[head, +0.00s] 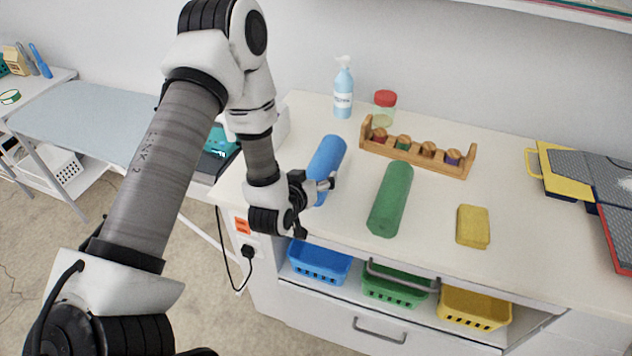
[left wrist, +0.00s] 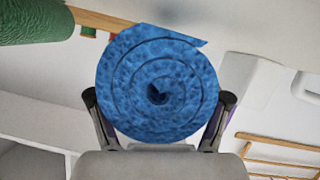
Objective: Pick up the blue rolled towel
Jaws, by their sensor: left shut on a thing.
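The blue rolled towel (head: 328,158) is at the left end of the white counter in the head view. My left gripper (head: 326,184) is shut on its near part. In the left wrist view the towel's spiral end (left wrist: 157,82) fills the middle, with the gripper's fingers (left wrist: 158,120) on both sides of it. In the head view the arm covers part of the towel's near end. I cannot tell whether the towel touches the counter. My right gripper is not in view.
A green rolled towel (head: 391,199) lies right of the blue one, with a yellow folded cloth (head: 473,226) further right. Blue (head: 319,262), green (head: 395,288) and yellow (head: 474,307) baskets sit below the counter.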

